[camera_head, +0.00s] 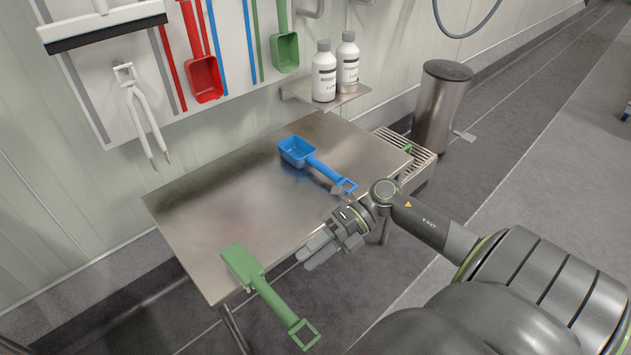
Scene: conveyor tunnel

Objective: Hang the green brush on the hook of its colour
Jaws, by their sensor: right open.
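A green long-handled tool (242,264) lies at the table's front edge, its flat head on the top and its looped handle sticking out past the edge. I cannot tell whether it is the brush or an upturned scoop. A small green piece (407,149) shows at the slatted grate, too small to identify. On the wall board, a green scoop (285,51) hangs among the colour-marked places; no free green hook is clear. My right gripper (310,255) is open and empty near the table's front edge, right of the green tool and apart from it. My left gripper is out of view.
A blue scoop (297,151) lies on the steel table (200,200). A red scoop (204,79), pale tongs (138,105) and a squeegee (104,24) hang on the board. Two white bottles (324,72) stand on a shelf. A steel bin (440,105) stands behind the grate (419,163).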

